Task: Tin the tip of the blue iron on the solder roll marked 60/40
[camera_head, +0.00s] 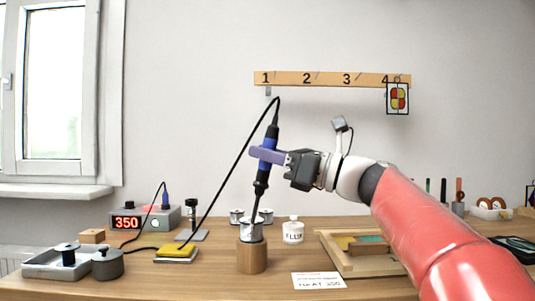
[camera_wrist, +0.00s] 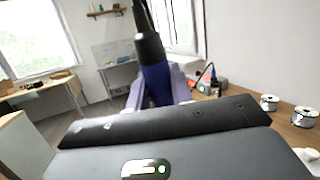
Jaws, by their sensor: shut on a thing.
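The blue iron (camera_head: 263,170) is held nearly upright, tip down, a little tilted. My gripper (camera_head: 267,155) is shut on its blue handle, and the handle also shows between the fingers in the wrist view (camera_wrist: 156,82). The iron's tip end reaches a solder roll (camera_head: 251,234) standing on a round wooden block (camera_head: 252,258); I cannot tell whether they touch. Two more rolls stand behind it, one to the left (camera_head: 237,215) and one to the right (camera_head: 266,215). No roll's marking can be read. The tip is out of sight in the wrist view.
A black cable loops from the iron's top down toward the station (camera_head: 148,219) showing 350. A yellow sponge (camera_head: 176,250) lies left of the block. A flux bottle (camera_head: 293,231), a card (camera_head: 318,281) and a wooden tray (camera_head: 336,262) are on the right. A numbered rail (camera_head: 330,79) hangs above.

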